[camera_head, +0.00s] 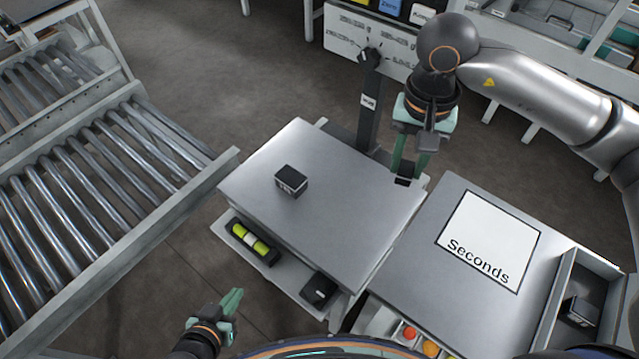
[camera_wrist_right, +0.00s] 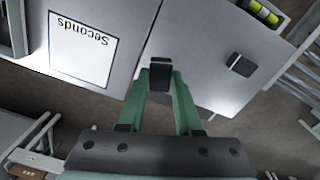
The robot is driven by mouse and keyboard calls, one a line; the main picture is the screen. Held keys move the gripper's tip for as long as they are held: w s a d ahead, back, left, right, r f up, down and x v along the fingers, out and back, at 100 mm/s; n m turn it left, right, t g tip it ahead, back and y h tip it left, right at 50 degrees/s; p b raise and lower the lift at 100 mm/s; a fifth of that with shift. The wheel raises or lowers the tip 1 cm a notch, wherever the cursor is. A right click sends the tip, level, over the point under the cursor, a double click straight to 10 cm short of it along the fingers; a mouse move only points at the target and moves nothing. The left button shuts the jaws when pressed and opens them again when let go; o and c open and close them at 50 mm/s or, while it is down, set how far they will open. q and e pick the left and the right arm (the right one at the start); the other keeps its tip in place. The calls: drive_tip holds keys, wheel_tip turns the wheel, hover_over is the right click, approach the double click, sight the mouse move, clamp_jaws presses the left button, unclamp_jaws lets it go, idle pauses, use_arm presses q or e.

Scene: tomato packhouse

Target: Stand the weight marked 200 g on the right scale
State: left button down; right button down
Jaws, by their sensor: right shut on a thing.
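My right gripper (camera_head: 408,172) is shut on a small black block (camera_head: 404,181), held at the far right corner of a grey metal plate (camera_head: 345,235). The block also shows between the fingertips in the right wrist view (camera_wrist_right: 160,75); no marking on it is readable. Another black block (camera_head: 291,181) stands on the plate, with marks too small to read; it also shows in the right wrist view (camera_wrist_right: 240,65). My left gripper (camera_head: 232,302) is low at the front left, away from the plate, its finger gap unclear. I cannot tell which surface is the right scale.
A dark post (camera_head: 369,105) rises behind the plate. A table with a white "Seconds" sheet (camera_head: 490,240) is at right, beside a bin holding a black block (camera_head: 580,312). Below the plate are a yellow-green item (camera_head: 250,239) and a black block (camera_head: 319,290). A roller conveyor (camera_head: 100,190) is left.

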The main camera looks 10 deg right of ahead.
drive_tip(key=m, duration=0.2)
drive_tip(key=f+m, duration=0.1)
drive_tip(key=m, duration=0.1)
drive_tip(key=shift+s+a, duration=0.15)
drive_tip(key=shift+a, duration=0.2)
drive_tip(key=s+a+f+m, duration=0.1)
drive_tip(key=s+f+m, duration=0.1)
drive_tip(key=m, duration=0.8)
drive_tip(key=s+a+f+m, duration=0.2)
drive_tip(key=s+m, duration=0.1)
drive_tip(key=m, duration=0.8)
drive_tip(key=m+b, duration=0.2)
drive_tip(key=m, duration=1.3)
hover_over(334, 217)
drive_tip(key=s, duration=0.1)
drive_tip(key=f, duration=1)
drive_tip(key=shift+d+f, duration=0.25)
drive_tip(key=shift+w+a+f, duration=0.2)
drive_tip(key=shift+w+f, duration=0.25)
drive_tip(key=shift+f, duration=0.1)
drive_tip(key=shift+w+f, duration=0.1)
drive_tip(key=shift+f, duration=1.55)
